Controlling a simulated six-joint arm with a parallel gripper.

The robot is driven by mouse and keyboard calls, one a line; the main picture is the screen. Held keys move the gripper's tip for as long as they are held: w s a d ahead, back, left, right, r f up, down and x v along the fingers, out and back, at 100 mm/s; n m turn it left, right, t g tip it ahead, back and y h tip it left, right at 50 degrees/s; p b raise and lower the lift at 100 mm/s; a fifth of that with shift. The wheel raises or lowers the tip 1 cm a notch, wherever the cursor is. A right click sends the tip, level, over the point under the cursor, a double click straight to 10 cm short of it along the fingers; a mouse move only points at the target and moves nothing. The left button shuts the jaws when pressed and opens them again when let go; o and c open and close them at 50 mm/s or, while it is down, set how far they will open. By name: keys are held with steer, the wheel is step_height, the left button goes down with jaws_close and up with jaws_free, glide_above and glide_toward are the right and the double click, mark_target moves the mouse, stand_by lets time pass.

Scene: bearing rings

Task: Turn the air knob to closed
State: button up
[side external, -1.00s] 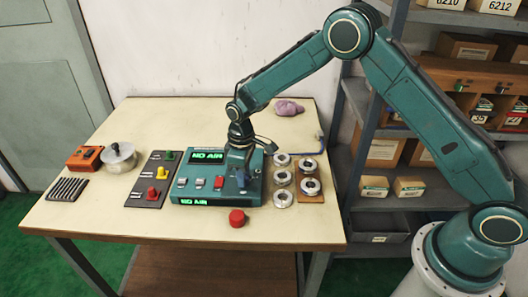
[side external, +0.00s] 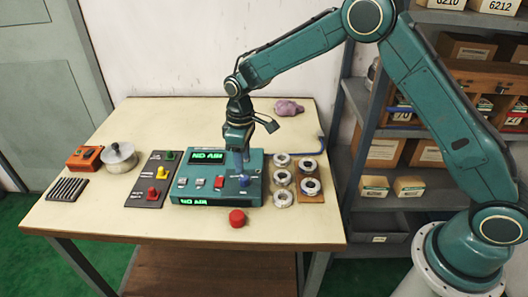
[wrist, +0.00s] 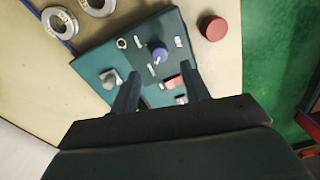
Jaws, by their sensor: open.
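The teal control box (side external: 180,188) stands on the table, with a green display (side external: 207,157) reading "NO AIR". A blue knob (side external: 244,181) sits at its front right; it also shows in the wrist view (wrist: 159,53) with a pale pointer mark. I cannot read the labels around it. A grey knob (wrist: 110,78) is on the same panel in the wrist view. My gripper (side external: 239,170) points down above the panel, just behind the blue knob. In the wrist view my gripper (wrist: 161,73) has its fingers apart with nothing between them, and the blue knob lies beyond the tips.
A red button (side external: 237,218) stands in front of the box. Several metal rings (side external: 282,160) lie to its right. A plate with coloured knobs (side external: 155,180), a round pot (side external: 118,157) and an orange box (side external: 84,157) are at left. A purple cloth (side external: 289,107) lies behind.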

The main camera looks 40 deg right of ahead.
mark_target(244, 176)
step_height(244, 176, up, 8)
steer(key=shift+f, duration=0.15)
steer(key=shift+d, duration=0.1)
stand_by(0.4)
steer(key=s+d+r+m+t, duration=0.1)
steer(key=s+d+r+m, duration=0.15)
steer(key=s+r, duration=0.45)
steer(key=s+d+r+m+t, duration=0.1)
steer(key=s+d+r+t, duration=0.1)
steer(key=s+d+r, duration=0.4)
steer(key=s+d+r+m+t, duration=0.1)
steer(key=s+d+m+t, duration=0.1)
steer(key=s, duration=1.9)
steer(key=shift+d+r+m+t, duration=0.15)
steer(key=shift+r+m+t, duration=0.25)
steer(key=shift+m, duration=0.35)
